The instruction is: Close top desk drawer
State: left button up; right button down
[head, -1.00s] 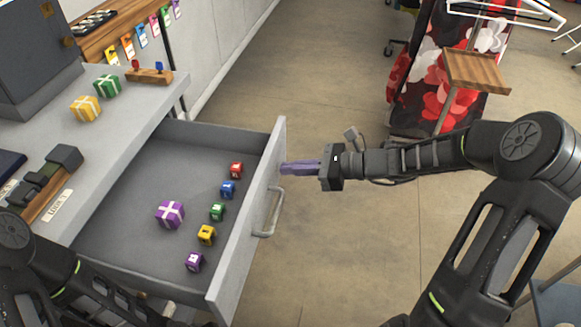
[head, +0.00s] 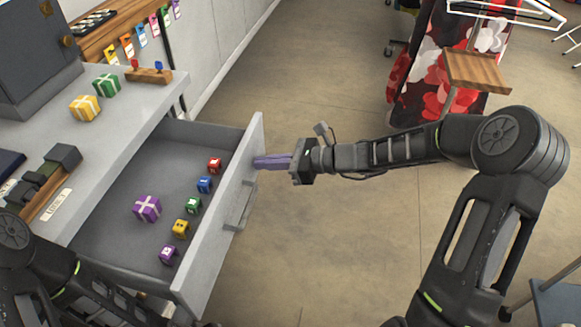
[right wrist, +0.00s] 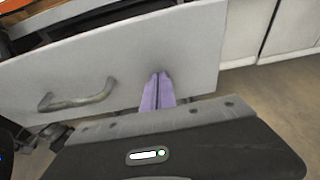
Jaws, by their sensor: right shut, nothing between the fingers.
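The top desk drawer (head: 222,222) is grey and partly pulled out from the desk. Its front panel also shows in the right wrist view (right wrist: 195,50), with its metal handle (right wrist: 78,97) to the left of my fingers. My right gripper (head: 258,162) is shut and empty, its purple fingertips at the outer face of the drawer front, beyond the handle; they appear to touch it. Inside the drawer lie a purple gift box (head: 147,208) and several small coloured cubes (head: 193,205). Part of my left arm shows at the lower left; its gripper is out of view.
The desk top (head: 130,112) holds a green gift box (head: 106,85), a yellow gift box (head: 85,108) and a small wooden stand (head: 149,75). The floor right of the drawer is clear. A rack with red floral cloth (head: 425,85) stands at the back right.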

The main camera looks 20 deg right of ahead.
aim_at(211, 160)
jog(key=w+a, duration=0.2)
jog(key=a, duration=0.2)
jog(key=w+a+b, duration=0.1)
jog(key=w+a, duration=0.2)
jog(key=a, duration=0.1)
jog(key=w+a, duration=0.2)
jog(key=a, duration=0.2)
jog(key=shift+w+a+b, duration=0.2)
jog(key=shift+w+b, duration=0.1)
jog(key=shift+b, duration=0.1)
jog(key=w+a, duration=0.2)
jog(key=a, duration=0.1)
jog(key=w+a, duration=0.1)
jog(key=a, duration=0.1)
jog(key=w+a, duration=0.2)
jog(key=a, duration=0.1)
jog(key=shift+w+a+p, duration=0.3)
jog(key=shift+p, duration=0.1)
pick_arm(q)
jog(key=shift+s+d+f, duration=0.1)
jog(key=shift+f, duration=0.45)
pick_arm(e)
jog(key=shift+r, duration=0.3)
jog(key=shift+d, duration=0.1)
